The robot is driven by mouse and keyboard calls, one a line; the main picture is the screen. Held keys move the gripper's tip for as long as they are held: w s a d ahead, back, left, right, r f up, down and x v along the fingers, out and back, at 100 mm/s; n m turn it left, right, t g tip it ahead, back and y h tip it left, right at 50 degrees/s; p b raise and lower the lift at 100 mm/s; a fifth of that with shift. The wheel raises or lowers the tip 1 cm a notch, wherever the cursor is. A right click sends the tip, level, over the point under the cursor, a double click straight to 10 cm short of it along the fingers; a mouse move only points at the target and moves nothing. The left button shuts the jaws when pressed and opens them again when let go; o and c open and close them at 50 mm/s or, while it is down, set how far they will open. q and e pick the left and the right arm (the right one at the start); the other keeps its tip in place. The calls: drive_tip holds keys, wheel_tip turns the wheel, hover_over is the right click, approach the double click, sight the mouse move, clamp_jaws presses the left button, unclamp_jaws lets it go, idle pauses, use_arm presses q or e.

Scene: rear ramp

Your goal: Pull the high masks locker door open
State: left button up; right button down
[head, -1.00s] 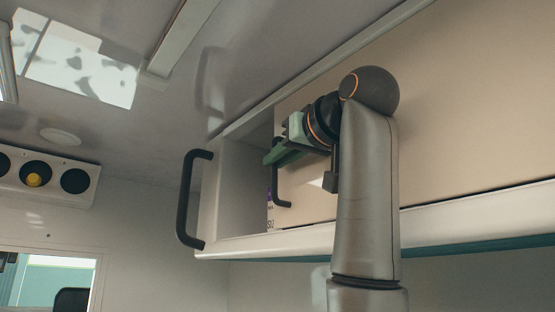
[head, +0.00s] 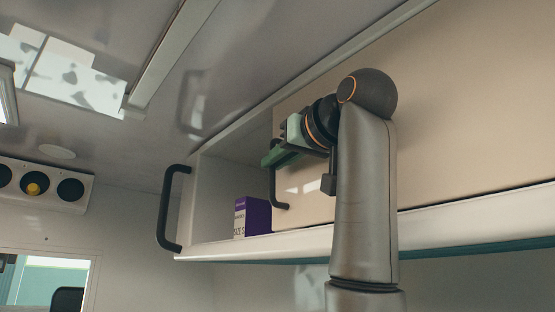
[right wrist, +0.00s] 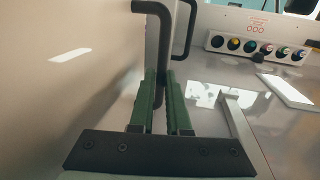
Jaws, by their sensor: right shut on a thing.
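The high masks locker door (head: 440,110) is a flat beige panel in the upper right of the head view. Its black bar handle (head: 280,204) is at the door's left edge. My right gripper (head: 271,156) is shut on this handle near its upper end. In the right wrist view the green fingers (right wrist: 165,108) close about the black handle (right wrist: 164,40), with the door (right wrist: 65,80) on the left. The locker is partly open on the left, and a purple and white box (head: 254,216) shows inside. My left gripper is not in view.
A black grab handle (head: 166,208) sticks out from the locker's left end. The white lower ledge (head: 300,243) runs under the door. A ceiling rail (head: 180,50) passes above.

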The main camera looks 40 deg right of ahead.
drive_tip(key=shift+s, duration=0.1)
idle(0.3)
drive_tip(key=c, duration=1.2)
unclamp_jaws()
drive_tip(key=s+b, duration=0.1)
drive_tip(key=s, duration=0.3)
drive_tip(key=s+a+b, duration=0.1)
drive_tip(key=s, duration=0.3)
drive_tip(key=s+b, duration=0.1)
drive_tip(key=s, duration=0.3)
drive_tip(key=shift+s+a, duration=0.25)
